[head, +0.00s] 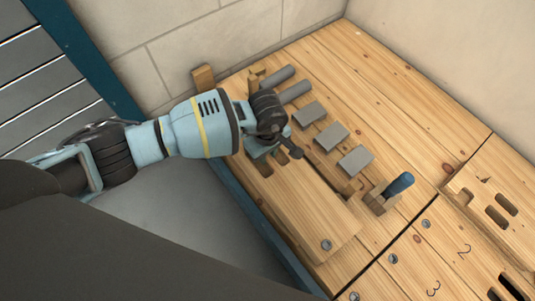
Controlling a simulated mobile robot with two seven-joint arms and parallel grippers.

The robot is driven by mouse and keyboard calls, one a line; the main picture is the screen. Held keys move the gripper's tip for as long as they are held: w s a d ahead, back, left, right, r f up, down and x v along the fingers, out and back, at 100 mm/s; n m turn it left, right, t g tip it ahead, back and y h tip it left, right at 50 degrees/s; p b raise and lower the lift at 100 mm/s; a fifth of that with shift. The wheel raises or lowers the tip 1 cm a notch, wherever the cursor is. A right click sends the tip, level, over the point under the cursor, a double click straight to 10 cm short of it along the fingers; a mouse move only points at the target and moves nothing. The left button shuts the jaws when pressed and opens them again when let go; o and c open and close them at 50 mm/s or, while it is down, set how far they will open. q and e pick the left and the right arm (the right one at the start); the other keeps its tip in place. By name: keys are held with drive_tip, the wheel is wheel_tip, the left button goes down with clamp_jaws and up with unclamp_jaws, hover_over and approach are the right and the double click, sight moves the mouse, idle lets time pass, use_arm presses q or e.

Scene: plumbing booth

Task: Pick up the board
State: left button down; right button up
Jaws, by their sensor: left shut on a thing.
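The board (308,205) is a light wooden plank lying along the near edge of the wooden bench top, with dark slots at its far end and a round metal screw head at its near end. My left gripper (278,152) comes in from the left and is at the board's slotted far end, shut on the board there. The gripper hides part of that end and its fingertips are hard to make out. Whether the board is lifted off the surface cannot be told. My right gripper is not in view.
Several flat grey blocks (331,136) and grey cylinders (277,77) lie beyond the board. A blue-handled item (398,184) stands in a wooden holder to its right. Another slotted wooden panel (495,205) is at the far right. A block wall (205,45) bounds the back.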

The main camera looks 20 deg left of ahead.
sight(288, 212)
use_arm(q)
drive_tip(key=shift+r, duration=0.2)
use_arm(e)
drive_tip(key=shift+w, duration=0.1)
